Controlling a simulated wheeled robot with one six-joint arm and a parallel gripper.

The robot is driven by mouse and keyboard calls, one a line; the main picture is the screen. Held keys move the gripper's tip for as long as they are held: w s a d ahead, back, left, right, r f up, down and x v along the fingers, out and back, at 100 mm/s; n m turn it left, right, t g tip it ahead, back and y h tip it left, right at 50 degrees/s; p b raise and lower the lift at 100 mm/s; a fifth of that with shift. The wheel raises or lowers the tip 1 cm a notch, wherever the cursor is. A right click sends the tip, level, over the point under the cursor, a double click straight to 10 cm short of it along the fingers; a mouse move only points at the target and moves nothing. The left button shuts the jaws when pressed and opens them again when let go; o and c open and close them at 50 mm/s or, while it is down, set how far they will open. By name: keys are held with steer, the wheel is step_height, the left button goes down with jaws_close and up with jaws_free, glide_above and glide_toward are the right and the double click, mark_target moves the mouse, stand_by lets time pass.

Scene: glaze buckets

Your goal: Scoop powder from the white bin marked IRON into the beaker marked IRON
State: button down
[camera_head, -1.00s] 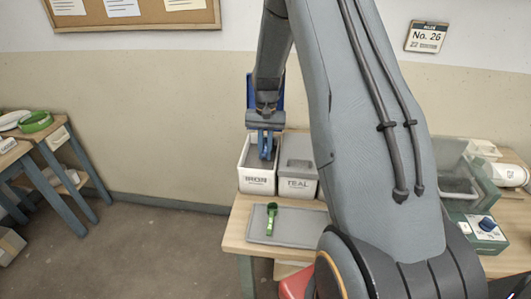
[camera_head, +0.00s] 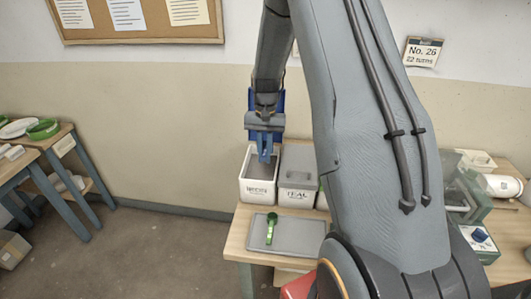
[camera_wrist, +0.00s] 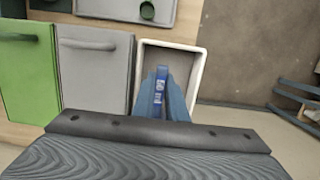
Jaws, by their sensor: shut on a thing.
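The open white bin (camera_head: 257,191) stands on the wooden table; its front label is blurred and hard to read. Grey powder shows inside it. The wrist view shows the bin's white rim (camera_wrist: 198,72) around my fingers. My gripper (camera_head: 264,152) points down over this bin. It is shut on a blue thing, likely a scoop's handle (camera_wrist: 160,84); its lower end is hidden. I cannot pick out a beaker marked IRON.
A grey-lidded bin marked TEAL (camera_head: 296,198) stands right beside the white bin, and a green-lidded bin (camera_wrist: 28,75) beyond it. A grey tray (camera_head: 300,236) with a green scoop (camera_head: 271,229) lies in front. A clear-walled box (camera_head: 462,194) stands right. My arm hides the table's middle.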

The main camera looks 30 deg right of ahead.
steer(key=shift+t+h, duration=0.4)
steer(key=shift+t, duration=0.3)
steer(key=shift+s+a+r+p, duration=0.5)
steer(key=shift+s+r+p, duration=0.05)
steer(key=shift+s+r, duration=0.2)
steer(key=shift+s+a+r+p, duration=0.5)
steer(key=shift+s+r, duration=0.2)
steer(key=shift+s, duration=0.05)
